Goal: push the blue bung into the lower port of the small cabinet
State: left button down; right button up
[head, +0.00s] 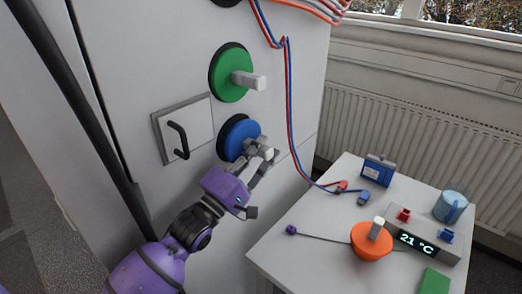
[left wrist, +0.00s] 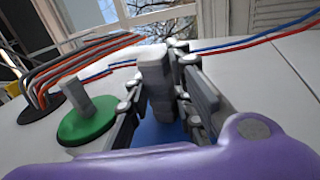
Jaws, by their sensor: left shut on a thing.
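The blue bung (head: 237,136) is at the lower port of the cabinet (head: 130,62), below the green bung (head: 231,76). Its face points outward and a dark ring shows around its edge. I cannot tell how deep it sits. My left gripper (head: 264,154) is shut on the blue bung's light grey handle. In the left wrist view the handle (left wrist: 157,82) stands between the two fingers, with the blue disc (left wrist: 150,134) partly hidden behind them. The green bung also shows there (left wrist: 88,126), apart from the fingers. My right gripper is not in view.
A square panel with a black handle (head: 181,139) is left of the blue bung. Red and blue cables (head: 288,110) hang to the right. A white table (head: 298,233) at right holds an orange bung (head: 371,242), a display box (head: 418,243) and a mug (head: 450,206).

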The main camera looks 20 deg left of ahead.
pick_arm(q)
jog(key=shift+w+a+r, duration=0.1)
jog(key=shift+w+a, duration=0.1)
jog(key=shift+a, duration=0.3)
jog(key=shift+w+a, duration=0.15)
jog(key=shift+a, duration=0.35)
dwell(0.6)
